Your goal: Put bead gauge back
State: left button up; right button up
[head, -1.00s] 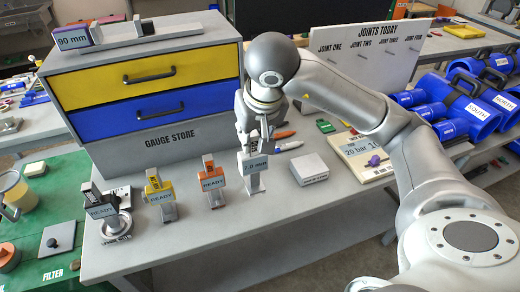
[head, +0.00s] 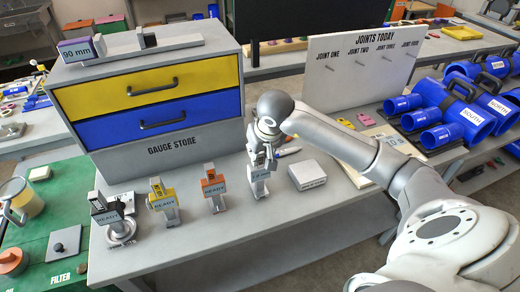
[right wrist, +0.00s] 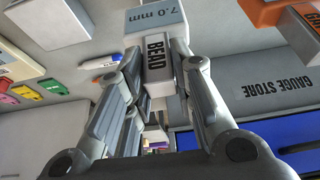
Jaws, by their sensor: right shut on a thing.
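The bead gauge (head: 259,186) is a grey upright piece with a blue-grey label. It appears to stand on the grey table, to the right of the orange READY gauge (head: 213,187). In the right wrist view, the gauge (right wrist: 158,20) reads "7.0 mm", and its pale block (right wrist: 157,57) reads "BEAD". My right gripper (head: 262,156) comes down over the gauge's top and is shut on it. In the right wrist view, the fingers of my right gripper (right wrist: 155,85) flank the BEAD block. My left gripper is not in view.
Yellow (head: 162,200) and black (head: 107,212) READY gauges stand further left. The gauge store cabinet (head: 160,150), with yellow and blue drawers, stands behind. A white box (head: 306,174) sits close on the right. The table front between gauges and edge is clear.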

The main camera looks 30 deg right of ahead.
jog(key=shift+f, duration=0.15)
jog(key=o, duration=0.5)
jog(key=shift+f, duration=0.15)
jog(key=o, duration=0.5)
jog(key=shift+c, duration=0.2)
jog(key=shift+r, duration=0.35)
jog(key=b+v, duration=0.3)
jog(key=v, duration=0.8)
jog(key=shift+s+r, duration=0.3)
